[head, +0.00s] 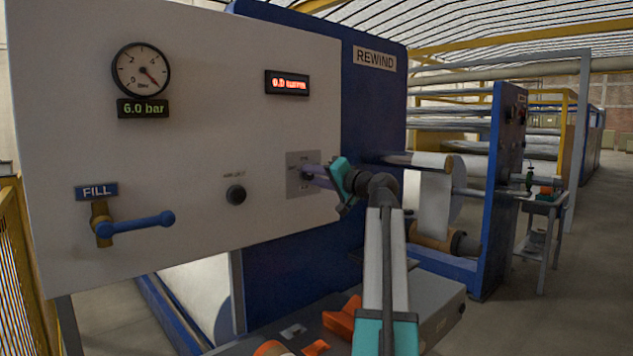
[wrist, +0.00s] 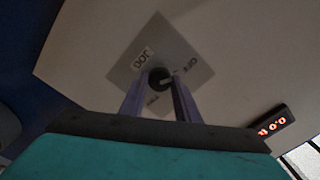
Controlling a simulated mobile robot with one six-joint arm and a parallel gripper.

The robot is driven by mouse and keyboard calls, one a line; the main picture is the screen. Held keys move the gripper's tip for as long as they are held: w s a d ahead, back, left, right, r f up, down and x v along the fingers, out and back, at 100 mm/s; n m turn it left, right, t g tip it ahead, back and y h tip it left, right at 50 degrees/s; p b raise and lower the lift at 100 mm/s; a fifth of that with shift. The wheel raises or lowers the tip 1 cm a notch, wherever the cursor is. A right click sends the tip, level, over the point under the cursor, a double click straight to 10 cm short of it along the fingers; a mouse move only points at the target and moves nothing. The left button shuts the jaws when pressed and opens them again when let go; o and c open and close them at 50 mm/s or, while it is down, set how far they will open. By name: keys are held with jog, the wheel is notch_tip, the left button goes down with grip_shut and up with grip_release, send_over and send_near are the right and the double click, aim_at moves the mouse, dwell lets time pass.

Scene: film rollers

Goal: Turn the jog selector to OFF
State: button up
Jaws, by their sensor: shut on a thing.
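The jog selector is a small dark knob (wrist: 160,78) on a grey square plate (wrist: 178,55), with JOG and OFF labels and a third label partly hidden. In the wrist view the plate appears rotated. My gripper (wrist: 160,90) has its two fingers shut on the knob, one on each side. The knob's pointing direction is hard to tell. In the head view my gripper (head: 310,176) reaches the grey plate (head: 297,161) from the right, and the fingers hide the knob there.
A black button (head: 236,194) is left of the plate. A blue-handled FILL valve (head: 136,223), a pressure gauge (head: 141,70) reading 6.0 bar and a red display (head: 287,83) share the white panel (head: 215,110). The film rewind rollers (head: 437,200) stand right of my arm.

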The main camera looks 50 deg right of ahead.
jog(key=shift+a+f, duration=0.1)
dwell(0.3)
jog(key=o, duration=1)
jog(key=shift+o, duration=0.2)
jog(key=s, duration=1.3)
jog(key=shift+s+a, duration=0.4)
jog(key=shift+a, duration=0.05)
